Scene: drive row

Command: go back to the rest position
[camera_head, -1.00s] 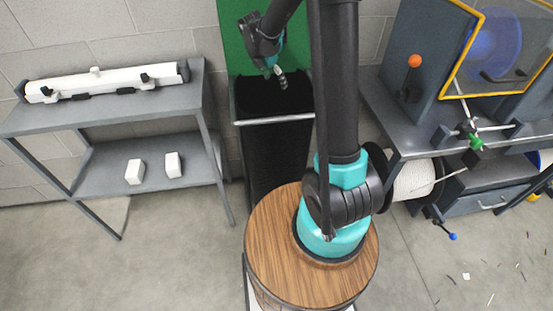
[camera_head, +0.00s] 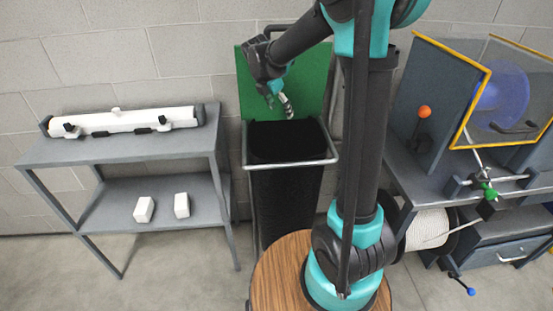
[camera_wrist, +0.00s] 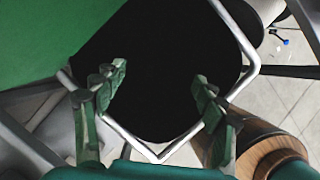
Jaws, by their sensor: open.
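My gripper (camera_head: 286,103) hangs over the open mouth of a black bin (camera_head: 285,190) in the head view. In the wrist view my gripper (camera_wrist: 158,95) has its two fingers wide apart with nothing between them. The dark bin opening (camera_wrist: 160,60) and its metal rim lie beyond the fingers. The bin's green lid (camera_head: 245,90) stands raised behind the opening. My arm reaches from my round wooden-topped base up and over toward the bin.
A grey shelf (camera_head: 150,148) at left carries a white tube (camera_head: 125,122); two white blocks (camera_head: 144,209) sit on its lower board. At right stands a grey bench (camera_head: 420,185) with a yellow-framed guard (camera_head: 460,90), an orange knob (camera_head: 424,112) and a white spool (camera_head: 427,229).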

